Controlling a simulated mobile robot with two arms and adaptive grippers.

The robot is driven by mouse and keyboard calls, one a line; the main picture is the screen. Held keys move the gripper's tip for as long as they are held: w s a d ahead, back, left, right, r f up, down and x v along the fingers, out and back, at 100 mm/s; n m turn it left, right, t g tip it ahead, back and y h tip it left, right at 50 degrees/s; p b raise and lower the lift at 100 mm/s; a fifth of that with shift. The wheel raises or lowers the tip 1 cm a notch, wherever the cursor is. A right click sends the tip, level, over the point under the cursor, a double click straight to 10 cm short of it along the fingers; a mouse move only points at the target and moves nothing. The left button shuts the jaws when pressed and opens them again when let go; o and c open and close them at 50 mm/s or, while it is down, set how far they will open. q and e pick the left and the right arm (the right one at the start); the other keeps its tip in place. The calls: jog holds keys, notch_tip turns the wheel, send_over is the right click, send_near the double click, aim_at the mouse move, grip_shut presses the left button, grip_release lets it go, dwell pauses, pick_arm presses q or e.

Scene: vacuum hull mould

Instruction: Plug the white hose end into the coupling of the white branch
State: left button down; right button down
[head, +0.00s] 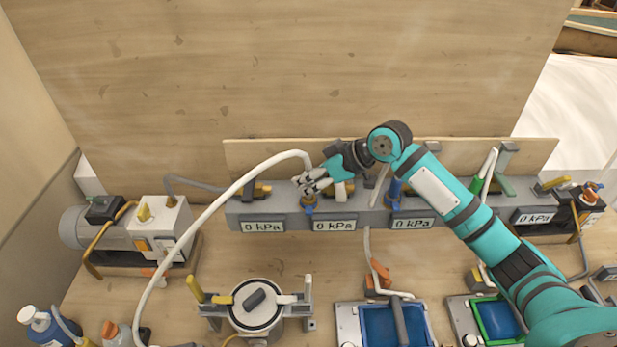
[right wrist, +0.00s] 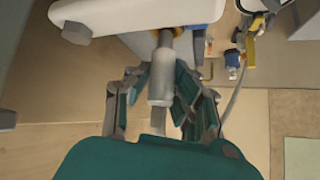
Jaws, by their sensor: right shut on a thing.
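The white hose (head: 215,207) rises from the lower left and arcs over to my right gripper (head: 312,182). The gripper is shut on the white hose end, which points down toward the grey manifold. In the right wrist view a white cylindrical piece (right wrist: 161,80) lies between the fingers, with a brass-coloured part at its far end. A brass and blue fitting (head: 308,203) stands just below the fingers. A white upright piece (head: 340,190) is just right of them. The gripper hides the join, so I cannot tell whether hose end and coupling touch. My left gripper is out of view.
The grey manifold (head: 290,222) runs across the back with several 0 kPa displays. Blue (head: 395,188) and green (head: 477,185) branch parts stand to the right. A pump (head: 130,230) is at left. A round lidded pot (head: 256,306) and blue trays (head: 382,325) stand in front.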

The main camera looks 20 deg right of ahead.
jog(key=shift+f+b, duration=0.35)
jog(key=shift+f, duration=0.6)
jog(key=c, duration=1.1)
grip_release()
jog(key=v, duration=1.2)
jog(key=shift+o, duration=0.3)
jog(key=o, duration=1)
jog(key=shift+o, duration=0.2)
jog(key=shift+r, duration=0.1)
